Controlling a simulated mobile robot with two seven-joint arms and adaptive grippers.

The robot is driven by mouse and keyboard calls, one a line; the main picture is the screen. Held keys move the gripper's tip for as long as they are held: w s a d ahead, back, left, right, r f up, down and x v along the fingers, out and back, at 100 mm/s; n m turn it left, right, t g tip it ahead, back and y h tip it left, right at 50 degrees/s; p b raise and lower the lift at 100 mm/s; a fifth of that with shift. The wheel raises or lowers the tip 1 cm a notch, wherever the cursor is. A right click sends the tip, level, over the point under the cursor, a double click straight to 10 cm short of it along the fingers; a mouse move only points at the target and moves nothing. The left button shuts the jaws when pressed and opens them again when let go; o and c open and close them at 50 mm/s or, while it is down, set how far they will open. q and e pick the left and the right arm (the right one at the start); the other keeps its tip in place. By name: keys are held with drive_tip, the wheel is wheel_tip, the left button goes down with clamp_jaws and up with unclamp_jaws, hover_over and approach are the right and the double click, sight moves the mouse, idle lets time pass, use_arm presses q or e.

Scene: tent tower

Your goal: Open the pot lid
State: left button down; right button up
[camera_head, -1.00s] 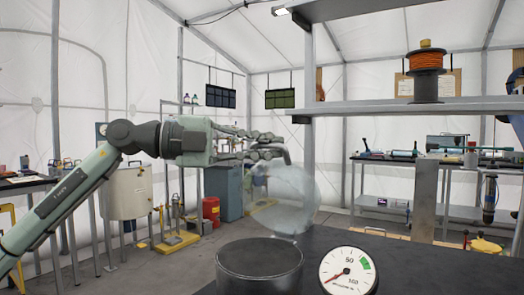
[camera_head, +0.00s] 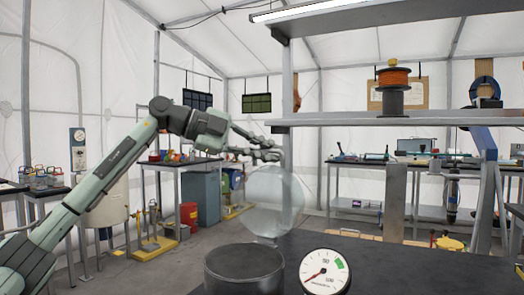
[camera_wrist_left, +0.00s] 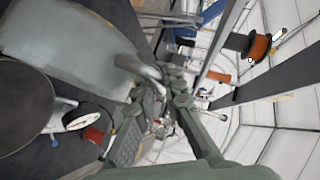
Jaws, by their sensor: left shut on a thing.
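The pot (camera_head: 244,264) is dark, round and open-topped, and stands on the dark worktop at the bottom of the head view. The clear glass lid (camera_head: 275,202) is held nearly upright above and slightly right of the pot, apart from it. My left gripper (camera_head: 272,155) is shut on the lid's handle at the lid's upper edge in the head view. In the left wrist view, the fingers (camera_wrist_left: 165,88) grip the grey handle (camera_wrist_left: 138,68), with the lid (camera_wrist_left: 65,40) at upper left and the pot (camera_wrist_left: 22,105) at the left edge. My right gripper is not in view.
A white dial gauge (camera_head: 325,271) stands close to the pot's right. The dark worktop (camera_head: 410,265) is clear to the right. A shelf (camera_head: 400,119) with an orange spool (camera_head: 393,77) hangs above it. A side table (camera_head: 180,165) stands behind my left arm.

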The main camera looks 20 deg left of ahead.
use_arm(q)
drive_tip(key=shift+d+r, duration=0.1)
drive_tip(key=shift+d, duration=0.05)
drive_tip(key=shift+w, duration=0.1)
drive_tip(key=c, duration=1.6)
unclamp_jaws()
drive_tip(key=v, duration=1.2)
drive_tip(key=shift+c, duration=0.5)
